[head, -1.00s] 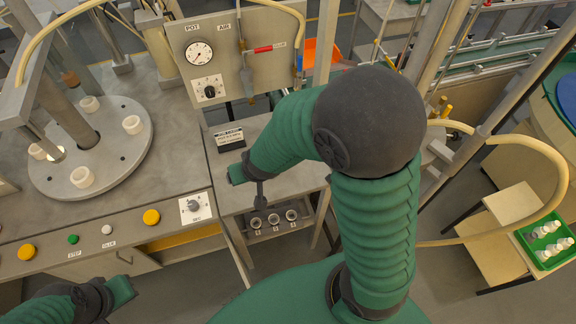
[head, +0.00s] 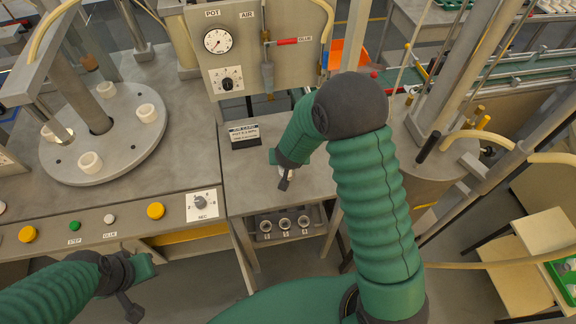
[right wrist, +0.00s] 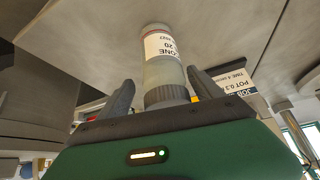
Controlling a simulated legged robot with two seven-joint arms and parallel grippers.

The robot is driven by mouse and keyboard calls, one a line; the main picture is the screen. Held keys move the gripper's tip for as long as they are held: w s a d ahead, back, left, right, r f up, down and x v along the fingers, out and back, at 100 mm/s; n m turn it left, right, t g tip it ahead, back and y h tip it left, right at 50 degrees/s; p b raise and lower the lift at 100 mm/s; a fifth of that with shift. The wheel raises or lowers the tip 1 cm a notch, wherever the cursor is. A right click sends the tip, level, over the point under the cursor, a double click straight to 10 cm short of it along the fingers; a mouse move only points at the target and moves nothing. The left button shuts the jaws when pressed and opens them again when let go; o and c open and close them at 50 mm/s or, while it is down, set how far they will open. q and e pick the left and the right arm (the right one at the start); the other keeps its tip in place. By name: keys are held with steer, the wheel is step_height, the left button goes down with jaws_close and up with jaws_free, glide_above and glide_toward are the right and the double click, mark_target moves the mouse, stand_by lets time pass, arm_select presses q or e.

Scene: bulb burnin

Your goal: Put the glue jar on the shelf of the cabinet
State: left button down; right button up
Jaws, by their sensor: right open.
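A translucent jar (right wrist: 163,72) with a white label and a dark ribbed cap shows in the right wrist view; only part of its print is readable, so I cannot confirm it is the glue jar. My right gripper (right wrist: 163,92) is open, with one finger on each side of the jar and visible gaps. In the head view my right gripper (head: 284,182) is low over the small grey side table (head: 235,180), and hides most of what is beneath it. I cannot clearly make out the cabinet shelf.
A small sign (head: 243,133) stands on the side table, and a gauge panel (head: 222,60) rises behind. Sockets (head: 284,223) sit below the table's front edge. The left bench carries a turntable (head: 105,155) with white cups. A green tray (head: 563,275) is at far right.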

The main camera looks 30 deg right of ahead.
steer(key=shift+x, duration=1.2)
steer(key=shift+w+a+f, duration=0.1)
steer(key=shift+w+a, duration=0.05)
steer(key=shift+a, duration=0.4)
steer(key=shift+c, duration=0.5)
steer(key=shift+a, duration=0.1)
steer(key=c, duration=0.5)
steer(key=shift+d, duration=0.45)
steer(key=c, duration=0.9)
arm_select(q)
steer(key=shift+s+a+f, duration=0.1)
steer(key=shift+a+f, duration=0.05)
steer(key=shift+a, duration=0.15)
arm_select(e)
steer(key=shift+a, duration=0.1)
jaws_close()
steer(key=shift+a, duration=0.1)
